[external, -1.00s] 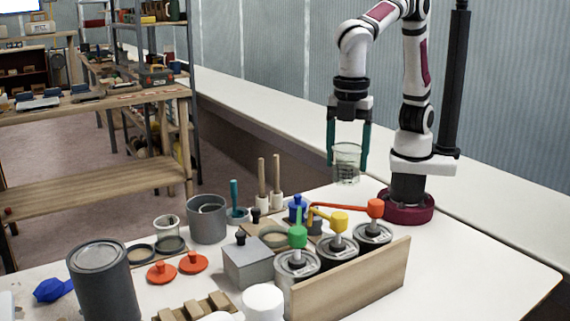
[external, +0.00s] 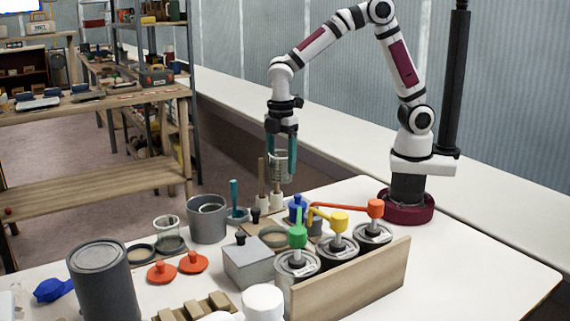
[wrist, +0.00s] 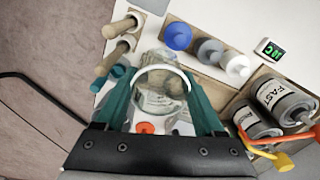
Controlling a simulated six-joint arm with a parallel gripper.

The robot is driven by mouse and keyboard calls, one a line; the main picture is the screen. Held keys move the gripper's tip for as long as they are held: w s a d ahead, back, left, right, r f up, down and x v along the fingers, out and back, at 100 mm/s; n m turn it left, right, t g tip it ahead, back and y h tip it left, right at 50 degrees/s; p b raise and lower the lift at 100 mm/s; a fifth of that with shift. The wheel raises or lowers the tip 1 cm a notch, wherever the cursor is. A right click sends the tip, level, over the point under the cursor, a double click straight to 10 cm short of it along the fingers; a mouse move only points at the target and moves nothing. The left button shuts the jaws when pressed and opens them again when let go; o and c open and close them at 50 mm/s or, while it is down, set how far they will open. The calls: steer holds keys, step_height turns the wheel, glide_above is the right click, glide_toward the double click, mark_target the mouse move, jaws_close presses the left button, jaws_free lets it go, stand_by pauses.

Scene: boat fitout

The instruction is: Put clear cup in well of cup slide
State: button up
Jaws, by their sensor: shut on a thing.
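A clear cup (external: 281,168) is held between the teal fingers of my gripper (external: 282,172), in the air above the back part of the white table. In the wrist view the clear cup (wrist: 160,92) sits between the fingers, its pale round rim facing the camera. A low wooden board with a round recess (external: 274,237) and a black knob stands below and in front of the gripper; it looks like the cup slide, but I cannot be sure. The cup is well above it and apart from it. Whether the recess is empty is too small to tell.
Wooden-handled tools (external: 262,180) stand upright close beside the held cup. A blue-topped bottle (external: 297,209) and canisters with green, yellow and red levers (external: 340,247) stand to the right. A grey pot (external: 207,220) and another clear cup (external: 168,232) are on the left.

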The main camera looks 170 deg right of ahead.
steer(key=w+f, duration=0.7)
steer(key=w+a+f, duration=0.1)
steer(key=w+f, duration=0.2)
steer(key=w, duration=0.1)
steer(key=shift+w+f, duration=0.1)
steer(key=shift+f, duration=0.1)
steer(key=shift+d+f, duration=0.1)
steer(key=shift+f, duration=0.25)
